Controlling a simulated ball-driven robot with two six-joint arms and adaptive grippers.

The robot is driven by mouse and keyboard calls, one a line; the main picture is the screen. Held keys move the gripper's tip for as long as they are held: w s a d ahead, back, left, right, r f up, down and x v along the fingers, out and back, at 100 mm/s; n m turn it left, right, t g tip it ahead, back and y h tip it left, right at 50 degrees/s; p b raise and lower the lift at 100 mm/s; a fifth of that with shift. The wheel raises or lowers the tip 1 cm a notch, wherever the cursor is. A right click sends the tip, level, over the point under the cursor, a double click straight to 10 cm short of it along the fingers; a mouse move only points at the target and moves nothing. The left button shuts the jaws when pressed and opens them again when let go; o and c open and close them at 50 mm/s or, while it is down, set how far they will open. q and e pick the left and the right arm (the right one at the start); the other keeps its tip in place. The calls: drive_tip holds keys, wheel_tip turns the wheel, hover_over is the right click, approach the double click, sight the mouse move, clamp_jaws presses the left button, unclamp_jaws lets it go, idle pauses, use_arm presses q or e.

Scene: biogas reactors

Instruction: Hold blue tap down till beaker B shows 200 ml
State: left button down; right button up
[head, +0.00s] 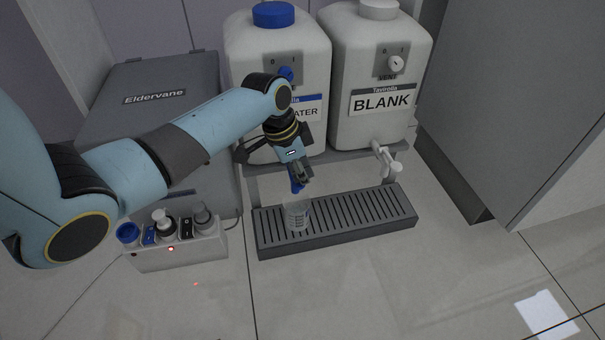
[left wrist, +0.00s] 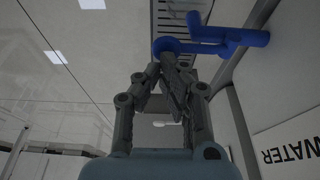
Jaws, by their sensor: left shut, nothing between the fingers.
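The blue tap (head: 297,186) shows partly below my left gripper (head: 304,176) in the head view; the gripper and arm hide the rest. In the left wrist view the blue tap (left wrist: 232,38) runs across the top, and my left gripper (left wrist: 172,62) has its fingers together with nothing between them. The fingertips overlap the tap's round blue end; I cannot tell if they touch. A clear beaker (head: 296,214) stands upright on the drip tray (head: 343,224) below the tap. Its letter and liquid level are too small to read. My right gripper is not in view.
A white WATER container (head: 245,58) with a blue cap stands behind my arm. A BLANK container (head: 350,60) with a white tap (head: 384,158) stands to its right. The floor in front is clear.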

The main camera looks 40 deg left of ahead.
use_arm(q)
drive_tip(key=shift+s+d+f+p, duration=0.1)
drive_tip(key=shift+d+f+p, duration=0.05)
drive_tip(key=shift+p, duration=0.2)
drive_tip(key=f+t+y, duration=0.1)
drive_tip(key=f+y+p, duration=0.1)
drive_tip(key=f+t+y+p, duration=0.1)
drive_tip(key=shift+s+d+f+m+t, duration=0.15)
drive_tip(key=shift+s+d+m+t, duration=0.15)
drive_tip(key=shift+s+d, duration=0.05)
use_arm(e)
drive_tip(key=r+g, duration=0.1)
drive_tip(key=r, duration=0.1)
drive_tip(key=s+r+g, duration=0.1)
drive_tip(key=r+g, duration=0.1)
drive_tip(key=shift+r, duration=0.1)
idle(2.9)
